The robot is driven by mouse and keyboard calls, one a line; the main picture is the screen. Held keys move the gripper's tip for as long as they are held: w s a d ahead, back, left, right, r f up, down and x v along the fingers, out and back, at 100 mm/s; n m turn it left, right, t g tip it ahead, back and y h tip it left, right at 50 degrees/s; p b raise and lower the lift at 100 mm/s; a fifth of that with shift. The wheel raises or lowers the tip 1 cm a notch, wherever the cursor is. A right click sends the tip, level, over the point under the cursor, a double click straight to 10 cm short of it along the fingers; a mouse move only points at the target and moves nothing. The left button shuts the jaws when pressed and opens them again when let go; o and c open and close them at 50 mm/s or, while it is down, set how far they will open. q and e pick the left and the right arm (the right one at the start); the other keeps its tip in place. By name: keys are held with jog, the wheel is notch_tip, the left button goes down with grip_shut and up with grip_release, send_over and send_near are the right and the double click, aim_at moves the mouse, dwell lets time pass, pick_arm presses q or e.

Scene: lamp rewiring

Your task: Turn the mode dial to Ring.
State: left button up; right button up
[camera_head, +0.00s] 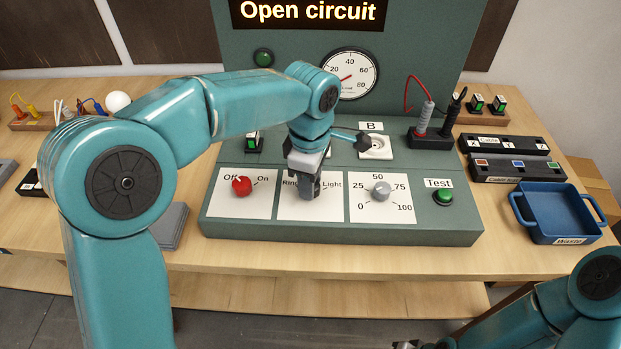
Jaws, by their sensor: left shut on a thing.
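The mode dial's white plate (297,208) is in the middle left of the green panel, with the labels Ring at its left and Light at its right. My left gripper (304,192) points down over this plate and is shut on the mode dial. The gripper hides the dial, so I cannot see which way it points. My right arm (560,315) is at the lower right, and its gripper (408,345) is only partly in view at the bottom edge.
Left of the plate is a red Off/On knob (242,186); right of it are a grey numbered knob (380,191) and a green Test button (443,196). A display above reads "Open circuit" (308,12). A blue Waste bin (558,213) stands at the right.

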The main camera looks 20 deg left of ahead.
pick_arm(q)
jog(key=shift+w+r, duration=0.1)
jog(key=shift+r, duration=0.05)
jog(key=o, duration=1)
jog(key=shift+o, duration=0.2)
notch_tip(320, 180, up, 16)
jog(key=p, duration=0.2)
jog(key=shift+p, duration=0.3)
jog(key=shift+r, duration=0.1)
